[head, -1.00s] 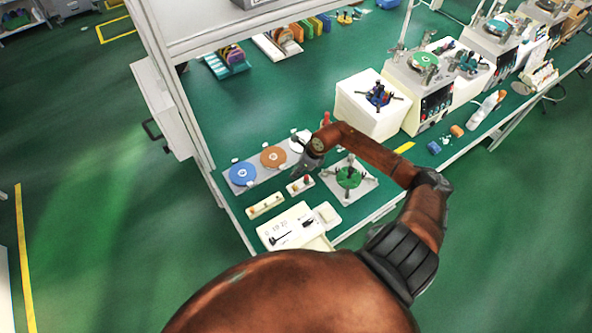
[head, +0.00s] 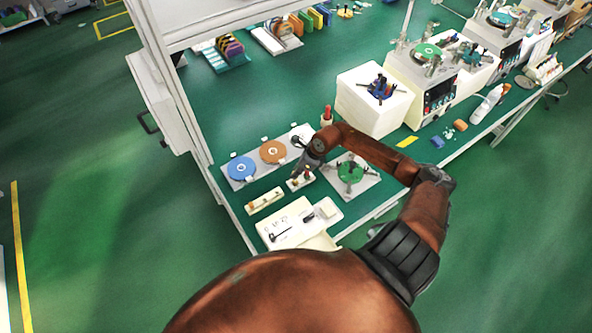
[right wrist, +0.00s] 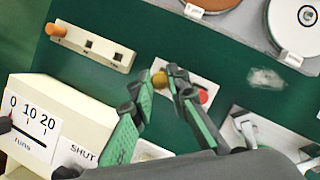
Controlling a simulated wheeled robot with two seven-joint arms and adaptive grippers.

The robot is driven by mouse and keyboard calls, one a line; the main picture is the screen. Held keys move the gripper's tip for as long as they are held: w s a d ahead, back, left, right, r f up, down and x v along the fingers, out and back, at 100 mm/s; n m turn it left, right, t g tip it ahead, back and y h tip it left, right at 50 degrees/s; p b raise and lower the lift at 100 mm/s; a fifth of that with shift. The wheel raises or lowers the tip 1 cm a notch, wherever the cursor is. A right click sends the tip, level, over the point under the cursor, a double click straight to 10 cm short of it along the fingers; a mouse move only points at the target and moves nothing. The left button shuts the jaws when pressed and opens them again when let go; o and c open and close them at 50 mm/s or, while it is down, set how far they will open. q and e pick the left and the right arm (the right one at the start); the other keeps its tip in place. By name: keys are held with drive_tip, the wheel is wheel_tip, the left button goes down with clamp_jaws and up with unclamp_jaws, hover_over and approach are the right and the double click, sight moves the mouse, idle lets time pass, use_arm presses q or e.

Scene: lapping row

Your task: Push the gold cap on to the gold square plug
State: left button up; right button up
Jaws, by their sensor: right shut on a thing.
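My right gripper (head: 302,173) is down at a small white block (head: 292,184) on the green bench. In the right wrist view its two green-padded fingers (right wrist: 164,80) close in on a gold round piece (right wrist: 158,78), which looks like the gold cap. The gold piece is at or just above the left part of the white block (right wrist: 190,68). A red round piece (right wrist: 203,96) is on the same block, right of the gold one, partly behind a finger. I cannot make out the gold square plug; whether the cap touches it is hidden. My left gripper is not in view.
A cream strip with square holes (right wrist: 118,57) and a copper-coloured peg (right wrist: 55,30) lies to the left. A plate with a blue disc (head: 242,168) and an orange disc (head: 273,152) lies behind. A green fixture (head: 350,172) and a labelled cream box (head: 283,230) stand close by.

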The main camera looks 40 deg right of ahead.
sight(296, 181)
drive_tip(key=shift+f+b, duration=0.3)
drive_tip(key=shift+f, duration=0.35)
drive_tip(key=shift+b, duration=0.3)
idle(1.1)
drive_tip(key=shift+f+b, duration=0.9)
drive_tip(key=shift+f, duration=0.3)
drive_tip(key=o, duration=0.8)
drive_tip(key=shift+o, duration=0.2)
drive_tip(key=shift+r, duration=0.2)
drive_tip(key=v, duration=1.1)
drive_tip(key=shift+r, duration=0.3)
